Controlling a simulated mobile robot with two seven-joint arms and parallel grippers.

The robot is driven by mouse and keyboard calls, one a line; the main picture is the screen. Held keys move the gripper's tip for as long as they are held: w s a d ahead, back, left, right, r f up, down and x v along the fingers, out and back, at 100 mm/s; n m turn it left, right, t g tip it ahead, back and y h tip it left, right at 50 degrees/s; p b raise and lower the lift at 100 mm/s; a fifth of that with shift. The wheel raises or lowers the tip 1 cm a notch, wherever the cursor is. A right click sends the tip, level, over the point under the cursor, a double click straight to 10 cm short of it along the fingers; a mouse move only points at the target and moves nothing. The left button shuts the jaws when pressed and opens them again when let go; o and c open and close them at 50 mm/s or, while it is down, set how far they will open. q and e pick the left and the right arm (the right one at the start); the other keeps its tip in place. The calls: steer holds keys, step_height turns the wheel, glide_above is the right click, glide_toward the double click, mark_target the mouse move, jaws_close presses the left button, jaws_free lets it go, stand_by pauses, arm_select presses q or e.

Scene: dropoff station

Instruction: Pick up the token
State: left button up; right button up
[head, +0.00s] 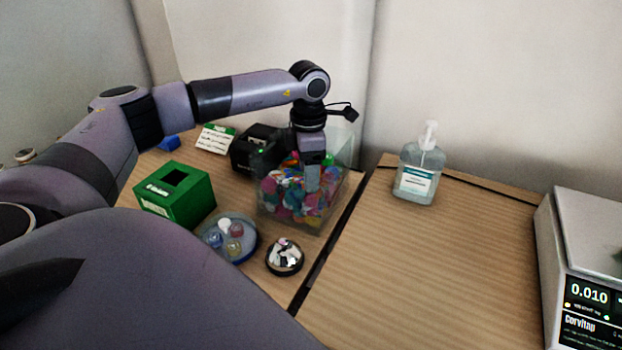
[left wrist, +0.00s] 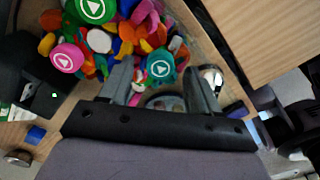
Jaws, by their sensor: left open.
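A clear bin (head: 340,190) on the table is filled with many colourful pieces. My left gripper (head: 312,186) points down at the bin. In the left wrist view its open fingers (left wrist: 158,72) stand on either side of the teal token in the picture. Contact and depth cannot be told. My right gripper does not show.
A green slotted box (head: 178,195), a round tray (head: 250,249) with small jars and a dark bowl (head: 285,257) of white pieces stand left of and before the bin. A black box (head: 250,146) is behind. A sanitizer bottle (head: 417,171) and scale (head: 585,265) are right. The right tabletop (head: 440,270) is mostly clear.

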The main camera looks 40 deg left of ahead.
arm_select(q)
steer(key=shift+f, duration=0.3)
steer(key=c, duration=1.1)
steer(key=shift+r, duration=0.1)
step_height(320, 180, up, 20)
steer(key=p, duration=0.1)
steer(key=shift+p, duration=0.3)
